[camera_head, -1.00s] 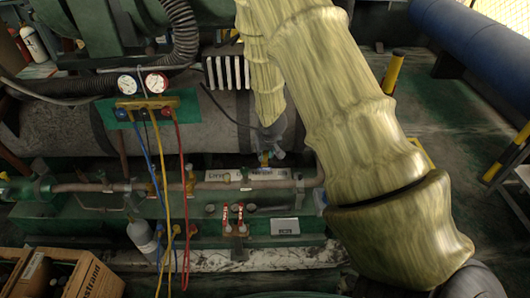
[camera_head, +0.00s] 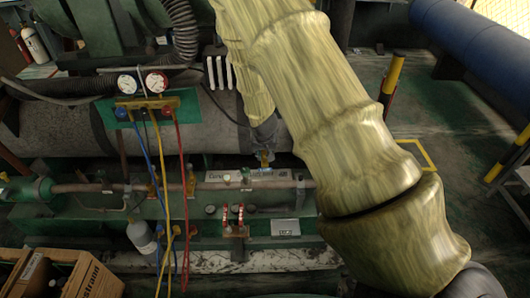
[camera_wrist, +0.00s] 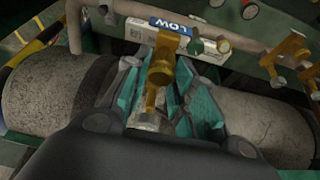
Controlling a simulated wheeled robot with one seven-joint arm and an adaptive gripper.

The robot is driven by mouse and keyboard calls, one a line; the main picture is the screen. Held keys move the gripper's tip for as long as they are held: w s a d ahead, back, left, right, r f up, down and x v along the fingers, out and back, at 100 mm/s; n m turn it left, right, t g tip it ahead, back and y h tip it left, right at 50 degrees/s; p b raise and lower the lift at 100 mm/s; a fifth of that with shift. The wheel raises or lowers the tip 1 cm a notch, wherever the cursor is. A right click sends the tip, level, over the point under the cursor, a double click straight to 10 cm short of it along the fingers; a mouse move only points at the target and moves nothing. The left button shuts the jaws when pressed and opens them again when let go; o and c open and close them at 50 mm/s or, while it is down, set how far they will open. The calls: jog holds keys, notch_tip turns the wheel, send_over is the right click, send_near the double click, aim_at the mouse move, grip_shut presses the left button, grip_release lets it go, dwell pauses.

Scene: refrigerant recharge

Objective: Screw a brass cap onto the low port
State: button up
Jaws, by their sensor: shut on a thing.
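The low port (camera_wrist: 166,38) is a brass fitting beside a blue tag reading LOW, at the top middle of the wrist view. In the head view the brass port (camera_head: 264,159) stands just above the pipe. My gripper (camera_wrist: 157,78) has teal fingers on both sides of a brass piece, which looks like the brass cap (camera_wrist: 151,98). The cap is in line with the port; I cannot tell whether they touch or where one ends. In the head view my gripper (camera_head: 263,145) is small and dark, right above the port.
A manifold with two gauges (camera_head: 142,83) and blue, yellow and red hoses hangs at left. Red-handled valves (camera_head: 233,213) stand in front of the pipe. Other brass fittings (camera_wrist: 291,46) show at right in the wrist view.

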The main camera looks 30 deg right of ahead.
jog(key=shift+a+f+m+g+h, duration=0.1)
jog(key=shift+m+g+h, duration=0.1)
jog(key=shift+m, duration=0.4)
jog(key=shift+a+f+m+g+h, duration=0.1)
jog(key=shift+m+g, duration=0.1)
jog(key=shift+m, duration=0.4)
jog(key=o, duration=0.6)
jog(key=shift+r, duration=0.1)
jog(key=o, duration=0.5)
jog(key=shift+d, duration=0.1)
jog(key=shift+r, duration=0.15)
jog(key=shift+r, duration=0.2)
jog(key=v, duration=1.1)
jog(key=shift+a+r, duration=0.1)
jog(key=shift+a, duration=0.1)
